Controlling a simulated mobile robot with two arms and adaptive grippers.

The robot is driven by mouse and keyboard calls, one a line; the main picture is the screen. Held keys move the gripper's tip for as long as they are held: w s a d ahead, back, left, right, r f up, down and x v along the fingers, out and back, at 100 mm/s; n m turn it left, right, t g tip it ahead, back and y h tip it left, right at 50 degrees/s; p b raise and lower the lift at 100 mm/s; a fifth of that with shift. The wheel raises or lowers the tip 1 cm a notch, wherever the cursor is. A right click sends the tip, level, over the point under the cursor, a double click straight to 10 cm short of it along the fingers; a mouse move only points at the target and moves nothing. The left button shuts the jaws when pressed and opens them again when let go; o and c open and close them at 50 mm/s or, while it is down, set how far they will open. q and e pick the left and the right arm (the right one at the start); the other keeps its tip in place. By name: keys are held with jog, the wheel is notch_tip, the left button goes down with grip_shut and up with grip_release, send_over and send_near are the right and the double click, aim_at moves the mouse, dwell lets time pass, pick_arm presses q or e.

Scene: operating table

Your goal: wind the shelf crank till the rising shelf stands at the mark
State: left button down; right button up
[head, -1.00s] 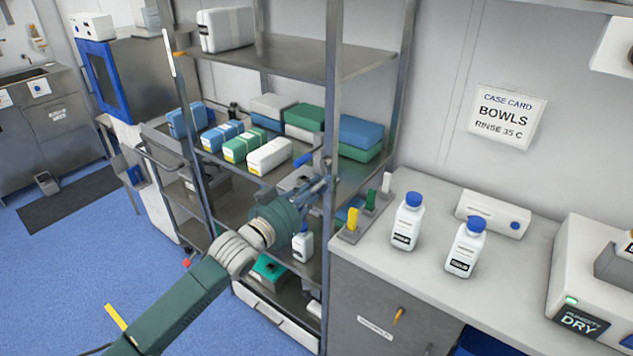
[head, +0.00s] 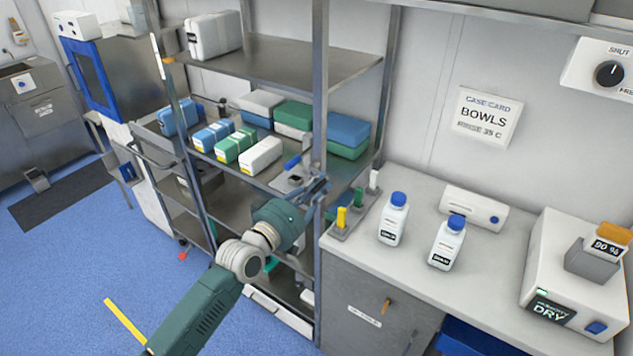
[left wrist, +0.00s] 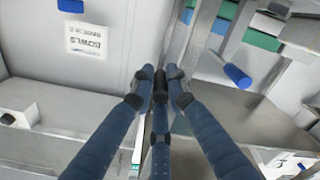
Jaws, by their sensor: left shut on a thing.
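My left gripper (head: 318,188) is at the front post of the steel rack. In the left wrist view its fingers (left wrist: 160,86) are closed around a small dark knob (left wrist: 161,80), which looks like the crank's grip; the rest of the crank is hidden. A blue-handled lever (head: 292,162) is just left of the gripper and also shows in the wrist view (left wrist: 238,76). The rack's upper shelf (head: 290,66) carries a white case. The middle shelf (head: 222,172) carries several packs. A white strip with an orange piece (head: 167,60) is on the left post, near upper-shelf height. My right gripper is out of view.
A wall card (head: 487,118) reads BOWLS. Blue floor (head: 60,270) is open at the left.

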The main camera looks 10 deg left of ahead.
pick_arm(q)
jog(key=shift+s+d+r+n+p, duration=0.1)
jog(key=shift+r+n+p, duration=0.2)
jog(key=shift+n, duration=0.55)
jog(key=shift+d+r+n+p, duration=0.15)
jog(key=shift+n+p, duration=0.25)
jog(key=shift+n, duration=0.45)
jog(key=c, duration=1.8)
grip_release()
jog(key=shift+c, duration=0.2)
jog(key=shift+o, duration=0.5)
jog(key=shift+r, duration=0.1)
jog(key=shift+a, duration=0.1)
jog(key=v, duration=1.2)
